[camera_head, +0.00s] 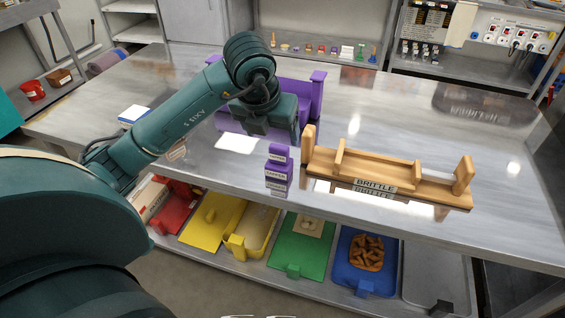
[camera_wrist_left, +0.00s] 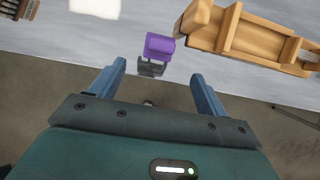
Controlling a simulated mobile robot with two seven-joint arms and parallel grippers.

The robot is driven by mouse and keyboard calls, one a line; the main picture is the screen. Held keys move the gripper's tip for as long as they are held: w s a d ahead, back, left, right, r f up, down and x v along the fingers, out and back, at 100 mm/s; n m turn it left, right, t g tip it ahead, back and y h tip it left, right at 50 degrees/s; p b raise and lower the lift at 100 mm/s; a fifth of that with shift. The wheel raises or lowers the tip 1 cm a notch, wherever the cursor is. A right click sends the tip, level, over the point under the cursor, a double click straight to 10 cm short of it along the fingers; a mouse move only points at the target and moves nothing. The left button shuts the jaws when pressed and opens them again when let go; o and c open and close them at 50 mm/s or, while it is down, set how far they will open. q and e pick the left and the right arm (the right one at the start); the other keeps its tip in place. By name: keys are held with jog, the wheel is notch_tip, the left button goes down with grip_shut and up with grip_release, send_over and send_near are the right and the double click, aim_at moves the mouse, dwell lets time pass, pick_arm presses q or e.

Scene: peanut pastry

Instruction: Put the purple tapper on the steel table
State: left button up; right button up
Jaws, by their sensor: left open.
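The purple tapper (camera_head: 278,154), a small labelled block, stands upright on the steel table (camera_head: 420,230) near its front edge. Its reflection shows just below it. In the left wrist view the tapper (camera_wrist_left: 159,46) lies just beyond and between my left fingertips, apart from them. My left gripper (camera_wrist_left: 158,68) is open and empty. In the head view my arm reaches over the table from the left, and its wrist hides the fingers. My right gripper is in neither view.
A wooden rack labelled BRITTLE (camera_head: 400,178) stands close to the right of the tapper. A purple rack (camera_head: 318,95) stands behind my wrist. A white-topped block (camera_head: 133,114) lies at left. Coloured trays, including a green one (camera_head: 290,262), sit on the shelf below. The table's right side is clear.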

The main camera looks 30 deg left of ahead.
pick_arm(q)
jog(key=s+d+f+m+g+h, duration=0.25)
jog(key=s+d+h, duration=0.2)
jog(key=d, duration=0.45)
jog(key=s+d+f+m+g+h, duration=0.1)
jog(key=s+d+f+m+h, duration=0.15)
jog(key=d+h, duration=0.5)
jog(key=s+d+r+n+t+h, duration=0.3)
jog(key=d+r+n+t+h, duration=0.1)
jog(key=d+r+n+h, duration=0.4)
jog(key=w+a+f+n+t+y, duration=0.25)
jog(key=f+n+t+y, duration=0.2)
jog(key=n+t, duration=0.4)
jog(key=w+a+f+n+t+y, duration=0.1)
jog(key=a+f+n+t+y, duration=0.35)
jog(key=n, duration=0.75)
jog(key=s+f+n+g+y, duration=0.2)
jog(key=s+f+n+g, duration=0.1)
jog(key=f, duration=0.4)
jog(key=s+f+n+g+y, duration=0.3)
jog(key=s+f+n, duration=0.1)
jog(key=f, duration=0.4)
jog(key=shift+s+a, duration=0.45)
jog(key=shift+s, duration=0.15)
